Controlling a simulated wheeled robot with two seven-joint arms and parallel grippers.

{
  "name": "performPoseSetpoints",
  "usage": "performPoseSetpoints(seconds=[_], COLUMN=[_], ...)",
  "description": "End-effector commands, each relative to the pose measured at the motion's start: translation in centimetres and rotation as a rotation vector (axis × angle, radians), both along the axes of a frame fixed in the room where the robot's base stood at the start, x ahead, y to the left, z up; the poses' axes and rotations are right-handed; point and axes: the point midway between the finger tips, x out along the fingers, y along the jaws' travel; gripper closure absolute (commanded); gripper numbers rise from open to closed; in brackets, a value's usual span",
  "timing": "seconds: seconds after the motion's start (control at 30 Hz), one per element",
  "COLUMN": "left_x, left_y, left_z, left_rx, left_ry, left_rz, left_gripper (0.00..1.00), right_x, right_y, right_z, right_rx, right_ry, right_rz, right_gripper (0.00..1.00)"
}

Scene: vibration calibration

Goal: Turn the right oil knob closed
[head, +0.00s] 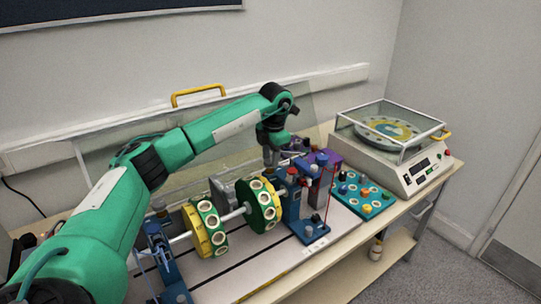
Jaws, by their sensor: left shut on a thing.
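My left arm reaches in from the left, and my left gripper (271,160) points down over the right end of the rotor shaft. It is shut on a small part at the top of the blue right bearing stand (291,203), where the right oil knob is. The knob itself is mostly hidden by the fingers and too small to make out, so I cannot tell its turn. The rotor carries a yellow-green disc (206,228) and a green disc with a yellow rim (260,205). My right gripper is not in view.
A teal board with coloured knobs (364,195) lies right of the rig. A balance machine with a clear cover (396,150) stands at the back right. A clear guard with a yellow handle (198,94) stands behind the rotor. The bench front is bare.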

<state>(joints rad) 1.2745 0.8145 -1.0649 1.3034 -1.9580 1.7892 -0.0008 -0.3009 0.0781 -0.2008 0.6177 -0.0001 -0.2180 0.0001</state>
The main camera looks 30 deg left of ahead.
Motion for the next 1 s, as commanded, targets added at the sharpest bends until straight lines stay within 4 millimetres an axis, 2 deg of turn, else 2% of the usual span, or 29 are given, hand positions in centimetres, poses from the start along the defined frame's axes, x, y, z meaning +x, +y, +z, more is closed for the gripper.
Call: performPoseSetpoints(seconds=[0.4,0.93,0.97,1.0], left_x=[0.16,0.18,0.18,0.18], left_y=[0.04,0.09,0.09,0.09], left_z=[0.23,0.24,0.24,0.24], left_rx=[0.0,0.0,0.0,0.0], left_ry=[-0.005,-0.006,-0.006,-0.006], left_rz=[0.182,0.206,0.206,0.206], left_gripper=[0.9,0.9,0.66,0.58], right_x=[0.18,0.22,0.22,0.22], right_y=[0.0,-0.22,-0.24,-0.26], right_z=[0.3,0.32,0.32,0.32], right_rx=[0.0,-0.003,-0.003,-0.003], right_ry=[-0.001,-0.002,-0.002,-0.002], right_rz=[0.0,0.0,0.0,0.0], right_gripper=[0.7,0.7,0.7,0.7])
